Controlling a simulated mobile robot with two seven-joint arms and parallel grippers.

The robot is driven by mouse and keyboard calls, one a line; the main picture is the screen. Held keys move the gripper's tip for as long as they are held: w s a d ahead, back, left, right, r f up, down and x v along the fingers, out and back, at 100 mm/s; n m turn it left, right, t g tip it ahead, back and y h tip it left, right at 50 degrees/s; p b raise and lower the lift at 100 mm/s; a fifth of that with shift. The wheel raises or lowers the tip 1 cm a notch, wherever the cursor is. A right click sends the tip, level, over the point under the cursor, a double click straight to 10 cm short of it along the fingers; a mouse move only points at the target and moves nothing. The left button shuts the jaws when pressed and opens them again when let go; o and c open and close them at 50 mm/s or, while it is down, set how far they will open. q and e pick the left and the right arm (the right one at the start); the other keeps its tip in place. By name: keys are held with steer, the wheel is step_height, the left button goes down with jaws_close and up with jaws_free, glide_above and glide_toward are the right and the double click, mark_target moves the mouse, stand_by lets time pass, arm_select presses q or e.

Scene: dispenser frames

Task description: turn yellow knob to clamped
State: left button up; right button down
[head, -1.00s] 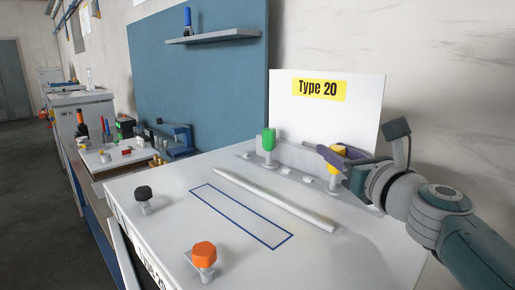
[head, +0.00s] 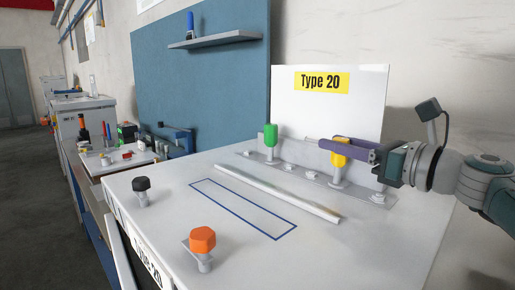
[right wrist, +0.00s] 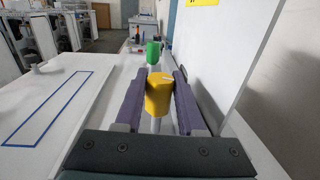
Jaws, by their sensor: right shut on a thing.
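The yellow knob (head: 339,156) stands on a post at the back right of the white table, in front of the Type 20 sign. My right gripper (head: 335,146) comes in from the right with its purple fingers on either side of the knob. In the right wrist view the knob (right wrist: 158,94) sits between the two fingers (right wrist: 158,100), which are shut on it. A small pale mark shows on the knob's top. The knob's clamp markings cannot be read. My left gripper is not in view.
A green knob (head: 270,136) stands left of the yellow one on the same rail. A black knob (head: 141,184) and an orange knob (head: 202,239) stand at the table's front left. A white bar (head: 275,192) lies beside a blue outlined rectangle (head: 242,208).

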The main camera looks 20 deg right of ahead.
steer(key=c, duration=0.5)
jaws_free()
steer(key=v, duration=0.9)
steer(key=shift+s+b, duration=0.25)
steer(key=shift+b, duration=0.05)
steer(key=shift+s+d, duration=0.1)
steer(key=shift+s, duration=0.15)
steer(key=shift+r, duration=0.1)
